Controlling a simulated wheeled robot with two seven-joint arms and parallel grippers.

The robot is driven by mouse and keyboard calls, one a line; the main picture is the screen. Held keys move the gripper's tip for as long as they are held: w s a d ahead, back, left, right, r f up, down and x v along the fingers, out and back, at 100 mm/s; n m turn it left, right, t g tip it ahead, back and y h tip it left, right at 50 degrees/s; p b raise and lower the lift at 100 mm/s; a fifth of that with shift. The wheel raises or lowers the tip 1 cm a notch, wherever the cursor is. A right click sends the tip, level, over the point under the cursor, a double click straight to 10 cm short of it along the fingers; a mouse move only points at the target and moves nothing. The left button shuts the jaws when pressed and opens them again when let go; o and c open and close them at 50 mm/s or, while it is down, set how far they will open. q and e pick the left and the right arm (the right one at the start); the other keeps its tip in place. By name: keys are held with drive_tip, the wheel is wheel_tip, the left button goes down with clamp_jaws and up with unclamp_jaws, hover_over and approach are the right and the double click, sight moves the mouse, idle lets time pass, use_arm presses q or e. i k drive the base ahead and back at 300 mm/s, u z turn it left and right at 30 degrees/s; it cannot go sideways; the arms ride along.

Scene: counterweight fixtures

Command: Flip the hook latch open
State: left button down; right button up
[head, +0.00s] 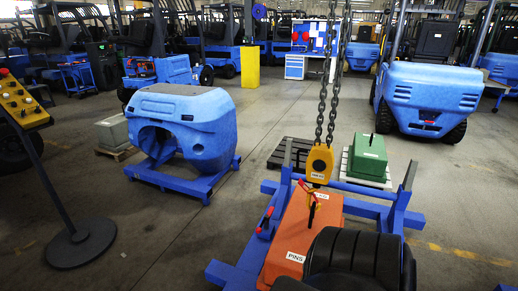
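A yellow hook block (320,164) hangs on a double dark chain (327,105) right of centre. A dark hook (312,212) hangs below it, over an orange counterweight block (289,240). A thin red lever-like piece (303,190) slants beside the hook block's lower left. It may be the latch, but it is too small to tell whether it is open or closed.
A blue frame (228,275) surrounds the orange block, with a red handle (265,219) at its left. A black ribbed shape (352,252) blocks the bottom right. A yellow control panel (20,101) stands left. A green block (369,157) sits behind. Floor left of the frame is clear.

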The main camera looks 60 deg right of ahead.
sight(300, 182)
drive_tip(key=z, duration=2.6)
drive_tip(key=i, duration=0.95)
drive_tip(key=z, duration=0.8)
